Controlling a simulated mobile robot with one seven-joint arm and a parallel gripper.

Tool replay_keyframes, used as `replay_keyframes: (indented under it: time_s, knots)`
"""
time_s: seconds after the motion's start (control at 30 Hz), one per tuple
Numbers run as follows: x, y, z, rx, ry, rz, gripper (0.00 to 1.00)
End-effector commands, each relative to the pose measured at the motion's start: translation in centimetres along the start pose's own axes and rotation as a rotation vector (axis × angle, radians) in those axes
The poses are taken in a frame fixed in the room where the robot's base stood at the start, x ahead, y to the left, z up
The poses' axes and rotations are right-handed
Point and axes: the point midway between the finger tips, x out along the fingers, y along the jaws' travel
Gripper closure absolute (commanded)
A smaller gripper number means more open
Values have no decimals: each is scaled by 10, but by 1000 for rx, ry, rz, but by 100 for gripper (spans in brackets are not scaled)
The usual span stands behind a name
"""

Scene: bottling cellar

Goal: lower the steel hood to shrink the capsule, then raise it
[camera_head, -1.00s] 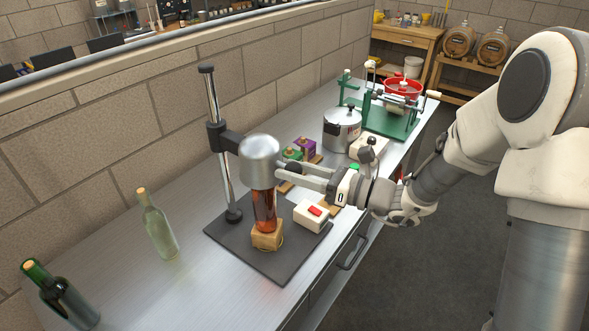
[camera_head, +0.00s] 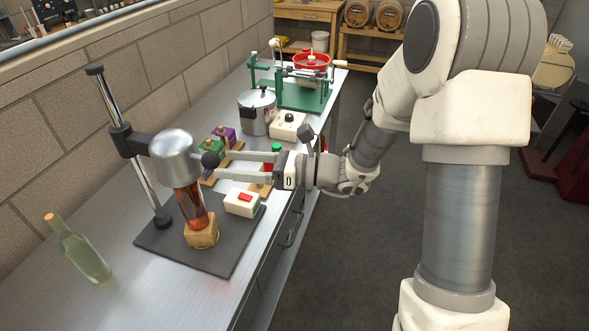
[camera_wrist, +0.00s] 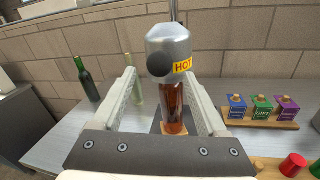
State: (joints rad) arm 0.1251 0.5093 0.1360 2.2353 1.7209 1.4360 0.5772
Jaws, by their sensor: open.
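The steel hood (camera_head: 174,155) hangs from a clamp on the upright post. It covers the top of the amber bottle (camera_head: 193,205), whose neck and capsule are hidden. The bottle stands upright on a wooden block (camera_head: 202,231). A black knob (camera_head: 210,159) sticks out from the hood's right side. In the wrist view the hood (camera_wrist: 168,42) carries a yellow HOT label, and the knob (camera_wrist: 160,68) faces me. My gripper (camera_head: 219,165) is open just right of the knob. In the wrist view my gripper's fingers (camera_wrist: 160,85) stand apart, with the knob showing between them.
A white box with a red switch (camera_head: 242,202) sits on the dark base plate (camera_head: 190,252), close below my fingers. A pale green bottle (camera_head: 80,250) stands left. Coloured boxes (camera_head: 222,136), a steel pot (camera_head: 257,112) and a green machine (camera_head: 303,92) stand further back.

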Motion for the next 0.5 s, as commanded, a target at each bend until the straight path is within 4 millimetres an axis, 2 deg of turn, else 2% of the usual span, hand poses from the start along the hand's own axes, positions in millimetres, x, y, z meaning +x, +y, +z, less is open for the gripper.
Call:
replay_keyframes:
  time_s: [0.03, 0.3, 0.5]
  knots:
    - [-14, -1, -1, 1, 0, -7, 24]
    - [-80, -1, -1, 1, 1, -6, 24]
    - [-113, -1, -2, 2, 2, -4, 24]
